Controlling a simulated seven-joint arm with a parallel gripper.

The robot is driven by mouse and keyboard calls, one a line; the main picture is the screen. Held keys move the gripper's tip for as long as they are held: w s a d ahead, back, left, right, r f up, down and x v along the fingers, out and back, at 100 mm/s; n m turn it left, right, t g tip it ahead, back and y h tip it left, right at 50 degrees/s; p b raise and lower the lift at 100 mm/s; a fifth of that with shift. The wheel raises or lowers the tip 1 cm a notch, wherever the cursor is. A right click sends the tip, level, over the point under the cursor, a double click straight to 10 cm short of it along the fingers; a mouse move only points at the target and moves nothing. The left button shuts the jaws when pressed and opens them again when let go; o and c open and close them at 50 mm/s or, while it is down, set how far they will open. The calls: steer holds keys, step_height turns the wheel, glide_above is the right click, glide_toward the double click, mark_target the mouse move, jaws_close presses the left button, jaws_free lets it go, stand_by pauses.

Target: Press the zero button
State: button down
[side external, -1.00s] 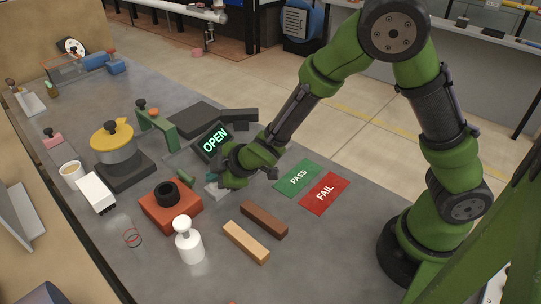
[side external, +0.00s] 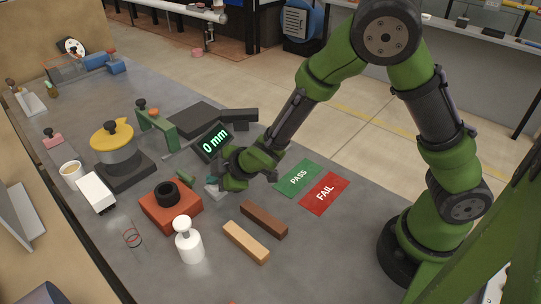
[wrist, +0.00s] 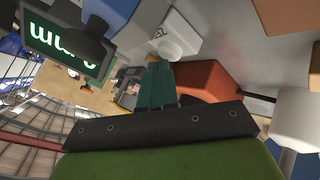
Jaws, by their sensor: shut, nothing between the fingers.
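A white round button (wrist: 178,38) sits on a pale base with small dark lettering, too small to read, in the wrist view. The pale base (side external: 211,192) shows in the side view, partly hidden by my gripper. My gripper (side external: 212,181) is shut and empty just above or at this base. Its teal fingertips (wrist: 157,72) are just short of the button in the wrist picture; I cannot tell whether they touch anything.
An orange block with a black ring (side external: 170,208) stands close on the left. Green PASS (side external: 298,179) and red FAIL (side external: 325,194) mats lie right.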

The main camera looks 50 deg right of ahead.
stand_by(0.4)
steer(key=shift+r, duration=0.9)
step_height(320, 180, up, 5)
stand_by(0.4)
